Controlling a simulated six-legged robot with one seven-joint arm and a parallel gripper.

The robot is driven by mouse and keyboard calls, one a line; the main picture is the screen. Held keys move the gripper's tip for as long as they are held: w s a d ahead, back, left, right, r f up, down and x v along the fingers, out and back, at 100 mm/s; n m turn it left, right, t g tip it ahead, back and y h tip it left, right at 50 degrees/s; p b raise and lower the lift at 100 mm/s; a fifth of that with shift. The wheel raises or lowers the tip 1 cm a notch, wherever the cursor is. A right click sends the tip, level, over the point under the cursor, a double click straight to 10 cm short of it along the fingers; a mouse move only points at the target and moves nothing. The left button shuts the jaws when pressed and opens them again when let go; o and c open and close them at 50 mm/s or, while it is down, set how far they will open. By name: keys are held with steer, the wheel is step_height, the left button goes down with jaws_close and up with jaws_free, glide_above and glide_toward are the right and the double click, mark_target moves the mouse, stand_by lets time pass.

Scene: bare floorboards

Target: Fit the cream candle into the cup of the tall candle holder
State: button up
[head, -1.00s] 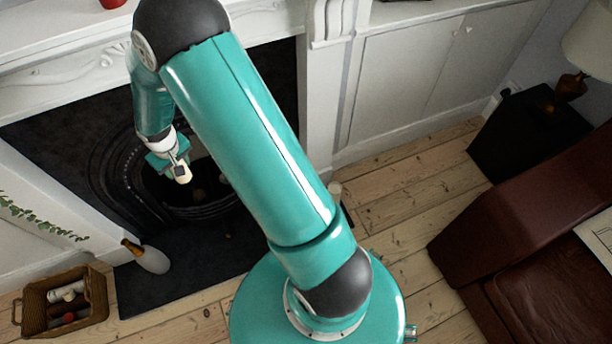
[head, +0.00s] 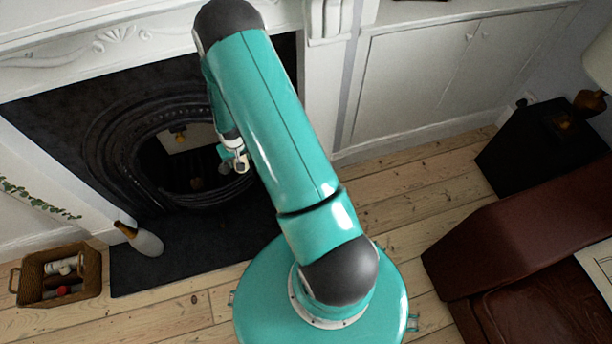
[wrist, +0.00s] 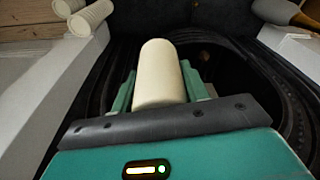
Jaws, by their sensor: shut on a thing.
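The cream candle (wrist: 160,72) is a smooth pale cylinder with a rounded-looking end, standing out from between the green fingers of my gripper (wrist: 158,92) in the wrist view. My gripper is shut on its lower part. In the head view my gripper (head: 240,160) hangs in front of the fireplace opening, partly behind my own arm. Pale ribbed, turned pieces (wrist: 90,17) show at the top left of the wrist view, apart from the candle; I cannot tell whether they belong to the tall candle holder. No cup is clearly visible.
A black fireplace (head: 110,150) stands behind my gripper. A white bottle-shaped thing with a brown neck (head: 146,243) is on the dark hearth, beside a wicker basket (head: 88,292). A dark red leather seat (head: 490,240) is at the right. Floorboards (head: 430,185) between are clear.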

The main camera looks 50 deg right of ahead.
steer(key=s+d+f+m, duration=0.3)
steer(key=s+d+f, duration=0.65)
steer(key=f, duration=0.25)
steer(key=d+f, duration=0.3)
steer(key=d, duration=0.1)
steer(key=d+f, duration=0.3)
steer(key=d, duration=0.1)
steer(key=w+d+f, duration=0.1)
steer(key=d+f, duration=0.2)
steer(key=d, duration=0.1)
steer(key=shift+d+f, duration=0.3)
steer(key=shift+d, duration=0.1)
steer(key=shift+d+f, duration=0.2)
steer(key=shift+w+d+f, duration=0.1)
steer(key=shift+d+f, duration=0.05)
steer(key=shift+f, duration=0.7)
steer(key=shift+w+d+f, duration=0.1)
steer(key=shift+f, duration=0.75)
steer(key=shift+s+f, duration=0.1)
steer(key=shift+f, duration=0.05)
steer(key=o, duration=1.1)
